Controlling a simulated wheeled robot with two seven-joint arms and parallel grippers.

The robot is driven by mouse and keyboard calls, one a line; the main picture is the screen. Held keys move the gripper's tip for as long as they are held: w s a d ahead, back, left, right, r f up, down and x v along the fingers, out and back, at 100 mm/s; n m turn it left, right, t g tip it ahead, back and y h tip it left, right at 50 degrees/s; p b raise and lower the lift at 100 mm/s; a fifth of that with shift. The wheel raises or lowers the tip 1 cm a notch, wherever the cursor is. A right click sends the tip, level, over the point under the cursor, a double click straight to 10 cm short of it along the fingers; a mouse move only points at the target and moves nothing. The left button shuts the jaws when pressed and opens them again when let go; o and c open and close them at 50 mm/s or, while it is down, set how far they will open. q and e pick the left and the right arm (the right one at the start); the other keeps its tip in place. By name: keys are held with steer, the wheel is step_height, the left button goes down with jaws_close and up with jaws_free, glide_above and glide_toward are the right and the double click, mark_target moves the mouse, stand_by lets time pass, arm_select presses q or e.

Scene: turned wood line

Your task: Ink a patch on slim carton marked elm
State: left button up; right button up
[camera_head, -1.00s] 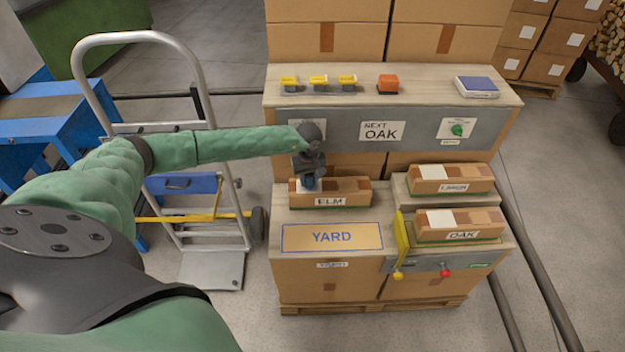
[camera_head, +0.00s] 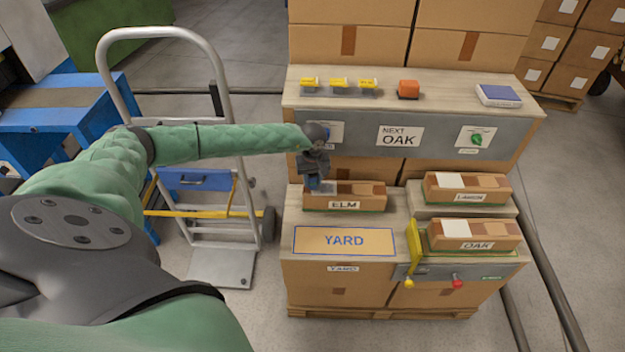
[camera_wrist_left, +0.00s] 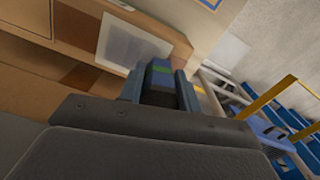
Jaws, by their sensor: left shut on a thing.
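The slim carton marked ELM (camera_head: 344,197) lies on the near ledge of the stacked boxes. My left gripper (camera_head: 315,178) is over its left end, shut on a small dark block with blue and green bands (camera_wrist_left: 161,72). In the head view the block's lower end is close to the carton top; I cannot tell whether it touches. Just right of the block a greyish patch (camera_head: 326,187) shows on the carton. In the left wrist view the patch (camera_wrist_left: 130,46) is a grey square with a pale border, beside the block. My right gripper is not in view.
Slim cartons marked LARCH (camera_head: 467,187) and OAK (camera_head: 475,235) lie to the right. A YARD area (camera_head: 343,241) in front is empty. A panel reads NEXT OAK (camera_head: 400,136). Yellow blocks (camera_head: 339,84), an orange block (camera_head: 408,88) and a blue-topped pad (camera_head: 498,95) are on the shelf.

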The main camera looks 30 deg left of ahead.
arm_select(q)
steer(key=shift+w+d+r+p, duration=0.1)
steer(key=shift+r+p, duration=0.25)
steer(key=shift+r, duration=0.95)
steer(key=shift+d+r+p, duration=0.1)
steer(key=shift+r+p, duration=0.2)
steer(key=shift+r, duration=0.95)
steer(key=shift+a+r, duration=0.1)
steer(key=shift+r, duration=0.05)
steer(key=shift+r, duration=1.45)
